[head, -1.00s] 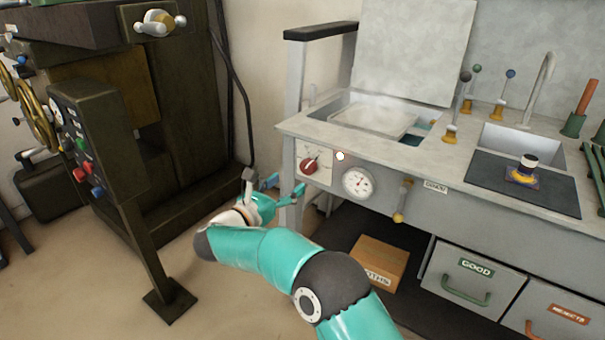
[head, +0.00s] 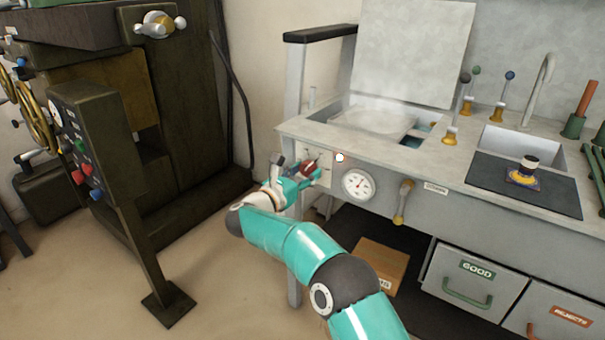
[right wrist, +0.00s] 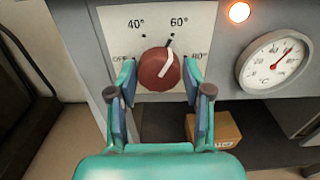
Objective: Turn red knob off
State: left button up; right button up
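The red knob (right wrist: 153,70) sits on a white dial plate (right wrist: 205,25) marked OFF, 40°, 60° and 80°. Its white pointer points up and slightly right, near the 60° mark. In the head view the red knob (head: 309,168) is partly hidden by my right gripper. My right gripper (right wrist: 160,76) is open, one finger on each side of the knob's lower half. Small gaps seem to show between the fingertips and the knob; contact cannot be told. The right gripper (head: 306,175) reaches the front panel from the left in the head view. My left gripper is not in view.
A lit round lamp (right wrist: 239,12) and a dial thermometer (right wrist: 273,59) are right of the knob. A valve handle (head: 403,201) sticks out farther right. A cardboard box (head: 380,268) lies under the bench. A dark control post (head: 105,150) stands at left.

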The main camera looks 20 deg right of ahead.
jog(key=c, duration=0.5)
jog(key=shift+a+f, duration=0.1)
jog(key=shift+a, duration=0.1)
jog(key=shift+c, duration=0.6)
jog(key=shift+d, duration=0.15)
